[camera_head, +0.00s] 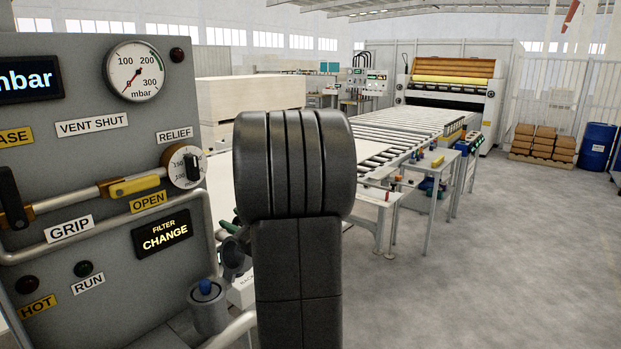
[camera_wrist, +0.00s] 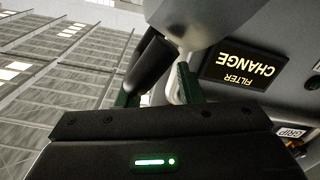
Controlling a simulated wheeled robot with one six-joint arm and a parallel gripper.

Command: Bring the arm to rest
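My arm (camera_head: 296,190) fills the middle of the head view as thick black links. My gripper (camera_head: 229,227) shows only in part behind it, close to the right edge of the grey control panel (camera_head: 95,170). In the wrist view my gripper (camera_wrist: 158,78) has its two green fingers standing apart. A dark cylinder (camera_wrist: 150,62) appears between or behind them; I cannot tell whether it touches a finger. Light shows between it and the right finger, and I see nothing clamped. The FILTER CHANGE sign (camera_wrist: 240,68) is upside down there, right of the fingers.
The panel carries a gauge (camera_head: 136,71), a yellow-sleeved lever (camera_head: 134,186), a relief knob (camera_head: 183,166) and a blue-topped post (camera_head: 207,300). A roller conveyor (camera_head: 395,135) runs behind my arm towards a press (camera_head: 450,85). Grey floor (camera_head: 500,260) is clear at right.

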